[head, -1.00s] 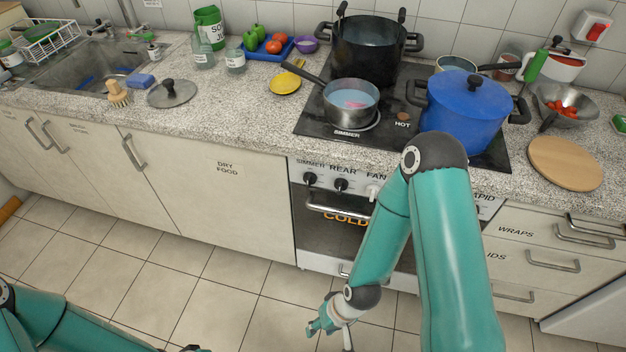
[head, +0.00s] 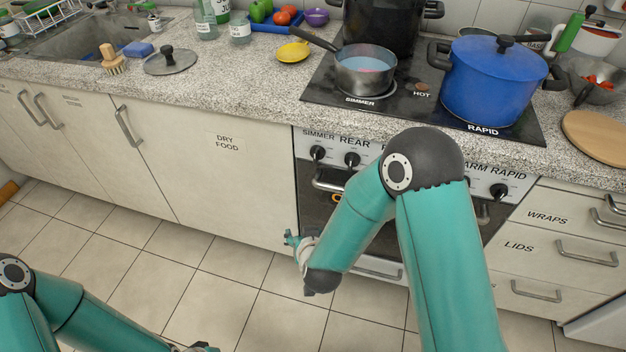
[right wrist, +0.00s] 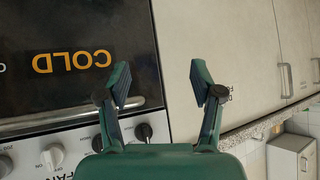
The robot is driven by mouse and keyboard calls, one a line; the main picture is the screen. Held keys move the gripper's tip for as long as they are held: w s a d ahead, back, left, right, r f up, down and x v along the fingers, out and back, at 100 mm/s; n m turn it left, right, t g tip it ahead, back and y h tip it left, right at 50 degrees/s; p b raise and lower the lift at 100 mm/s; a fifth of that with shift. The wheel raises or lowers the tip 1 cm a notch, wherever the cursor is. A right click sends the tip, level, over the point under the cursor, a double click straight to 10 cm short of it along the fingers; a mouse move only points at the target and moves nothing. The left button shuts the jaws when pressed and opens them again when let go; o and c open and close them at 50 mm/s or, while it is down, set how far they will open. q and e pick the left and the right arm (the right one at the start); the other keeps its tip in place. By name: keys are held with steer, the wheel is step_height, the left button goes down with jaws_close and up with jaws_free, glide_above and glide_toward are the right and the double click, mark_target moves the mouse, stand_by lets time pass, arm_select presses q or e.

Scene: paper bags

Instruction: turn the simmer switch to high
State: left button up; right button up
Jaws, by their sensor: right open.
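The simmer switch (head: 317,153) is a dark knob under the SIMMER label, leftmost on the stove's front panel. In the right wrist view it shows as the dark knob (right wrist: 143,131) nearest the panel's edge, turned upside down. Its exact setting is too small to read. My right gripper (head: 291,239) hangs in front of the cabinet and stove, below and left of the switch in the head view. In the right wrist view the right gripper (right wrist: 158,84) is open and empty, fingers apart, touching nothing. Only a bit of my left gripper (head: 198,348) shows at the bottom edge.
The rear knob (head: 352,160) sits close beside the simmer switch. The oven handle (head: 327,183) sticks out below them. A small pan (head: 366,75) and a blue pot (head: 494,80) stand on the hob. Free floor lies in front.

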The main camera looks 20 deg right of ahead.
steer(key=w+a+r+m+t+h+b, duration=0.1)
steer(key=w+r+t+h+b, duration=0.3)
steer(key=b, duration=0.2)
steer(key=m+t+h+b, duration=0.1)
steer(key=m+h+b, duration=0.2)
steer(key=h+b, duration=0.2)
glide_toward(314, 158)
steer(key=b+x, duration=0.1)
steer(key=x, duration=0.9)
steer(key=shift+w+d+f, duration=0.1)
arm_select(q)
step_height(314, 158, down, 15)
steer(key=shift+f, duration=0.1)
